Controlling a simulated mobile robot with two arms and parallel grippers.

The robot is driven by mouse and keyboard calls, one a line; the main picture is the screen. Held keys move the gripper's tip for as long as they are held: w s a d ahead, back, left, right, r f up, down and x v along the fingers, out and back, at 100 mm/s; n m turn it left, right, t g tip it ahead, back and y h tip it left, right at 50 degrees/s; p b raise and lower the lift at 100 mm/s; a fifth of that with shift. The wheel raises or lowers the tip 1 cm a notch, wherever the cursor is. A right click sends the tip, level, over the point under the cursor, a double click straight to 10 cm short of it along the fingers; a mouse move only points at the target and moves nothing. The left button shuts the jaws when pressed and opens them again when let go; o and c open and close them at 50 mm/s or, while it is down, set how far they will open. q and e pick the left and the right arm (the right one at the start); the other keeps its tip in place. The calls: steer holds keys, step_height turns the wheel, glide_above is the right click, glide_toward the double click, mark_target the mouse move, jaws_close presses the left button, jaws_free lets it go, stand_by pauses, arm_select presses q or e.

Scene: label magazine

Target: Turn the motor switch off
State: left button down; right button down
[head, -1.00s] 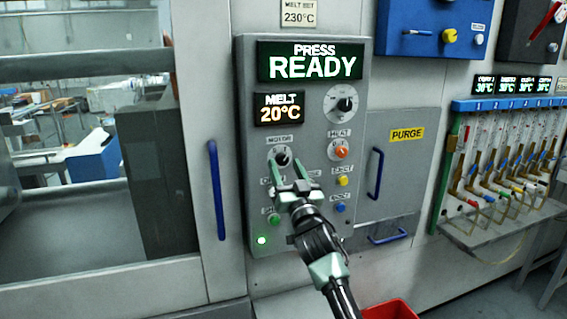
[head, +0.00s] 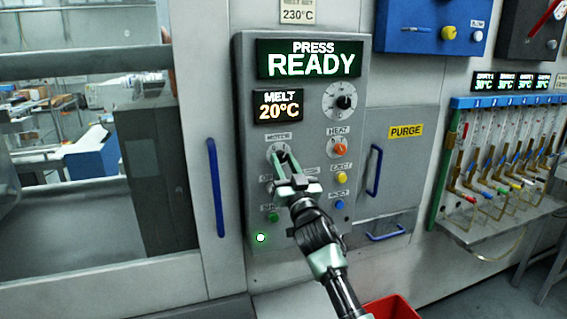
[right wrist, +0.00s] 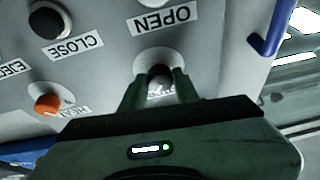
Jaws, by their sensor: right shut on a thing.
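The motor switch (right wrist: 160,72) is a dark round knob on a pale round plate, under the MOTOR label (head: 278,136) on the grey control panel (head: 248,100). My right gripper (head: 281,156) reaches up to it from below and is shut on the knob. In the right wrist view, where the panel appears upside down, the green fingers (right wrist: 160,90) press on both sides of the knob. The fingers cover much of the switch, and I cannot tell which way its pointer faces. My left gripper is not in view.
The orange heat knob (head: 340,149) is to the right, with a yellow button (head: 342,178) and a blue button (head: 339,205) below it. Blue handles (head: 216,188) (head: 374,170) flank the panel. A green lamp (head: 261,238) glows at its lower left. Displays read PRESS READY and MELT 20°C.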

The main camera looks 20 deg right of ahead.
steer(key=n+y+p, duration=0.1)
steer(key=n, duration=0.1)
steer(key=n+y+p, duration=0.1)
steer(key=n, duration=0.2)
steer(key=shift+d+r+y, duration=0.2)
steer(key=shift+y, duration=0.1)
steer(key=n+y+p, duration=0.1)
steer(key=n, duration=0.1)
steer(key=n+g+y+p, duration=0.1)
steer(key=n+p, duration=0.1)
steer(key=n, duration=0.1)
steer(key=shift+d+r+n+g+y, duration=0.1)
steer(key=shift+n+g+y, duration=0.2)
steer(key=n+g+p, duration=0.1)
steer(key=n+p, duration=0.1)
steer(key=n+y+p, duration=0.1)
steer(key=n, duration=0.2)
steer(key=shift+d+r+g+p, duration=0.1)
steer(key=shift+g+p, duration=0.3)
steer(key=shift+n+g+y+p, duration=0.3)
steer(key=shift+n+g+p, duration=0.2)
steer(key=shift+n+p, duration=0.6)
steer(key=shift+f, duration=0.2)
steer(key=c, duration=1.1)
jaws_free()
steer(key=shift+o, duration=0.2)
steer(key=shift+s, duration=0.15)
